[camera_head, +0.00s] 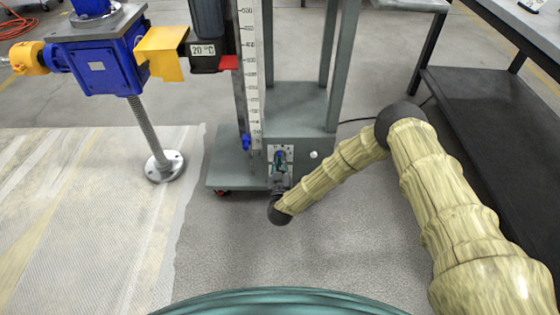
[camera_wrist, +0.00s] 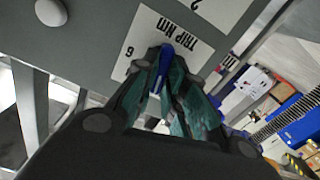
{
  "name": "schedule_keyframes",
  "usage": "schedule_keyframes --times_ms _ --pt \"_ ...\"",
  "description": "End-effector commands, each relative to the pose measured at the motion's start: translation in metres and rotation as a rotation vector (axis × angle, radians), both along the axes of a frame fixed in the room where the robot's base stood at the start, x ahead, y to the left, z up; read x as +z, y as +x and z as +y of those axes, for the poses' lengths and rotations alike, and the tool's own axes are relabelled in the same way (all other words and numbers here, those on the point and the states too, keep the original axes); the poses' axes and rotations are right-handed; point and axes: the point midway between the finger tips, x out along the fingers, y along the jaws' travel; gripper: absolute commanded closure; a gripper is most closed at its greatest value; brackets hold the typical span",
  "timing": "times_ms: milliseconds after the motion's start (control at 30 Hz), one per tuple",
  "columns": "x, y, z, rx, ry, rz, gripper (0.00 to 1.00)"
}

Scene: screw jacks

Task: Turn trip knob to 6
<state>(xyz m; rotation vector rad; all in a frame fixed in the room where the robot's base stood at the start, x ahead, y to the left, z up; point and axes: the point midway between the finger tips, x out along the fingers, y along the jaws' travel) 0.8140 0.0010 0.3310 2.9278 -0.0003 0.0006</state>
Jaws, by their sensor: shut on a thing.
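The trip knob (camera_wrist: 163,58) is a blue piece on a white plate (camera_wrist: 172,27) marked "TRIP NM" on the grey cabinet face. The numeral 6 shows at the plate's lower left in the wrist view, and a 2 at the top. The plate (camera_head: 289,152) also shows in the head view, low on the grey column stand. My gripper (camera_wrist: 166,66) is shut on the knob, with teal fingers on both sides of it. In the head view my gripper (camera_head: 280,166) covers much of the plate. The fingers hide the knob's pointing end, so I cannot tell its setting.
A round grey button (camera_wrist: 50,12) is beside the plate. A ruler scale (camera_head: 250,75) rises on the stand. A blue screw jack (camera_head: 105,62) with a yellow bracket (camera_head: 162,52) stands at left. A black bench (camera_head: 490,120) is at right. Open floor lies in front of the stand.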

Motion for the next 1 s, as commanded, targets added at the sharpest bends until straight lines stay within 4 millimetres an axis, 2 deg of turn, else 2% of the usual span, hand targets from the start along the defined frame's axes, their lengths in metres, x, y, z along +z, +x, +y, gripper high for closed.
schedule_keyframes --times_ms 1000 --pt "-0.0022 -0.0006 -0.0029 0.0 0.966 0.002 1.0"
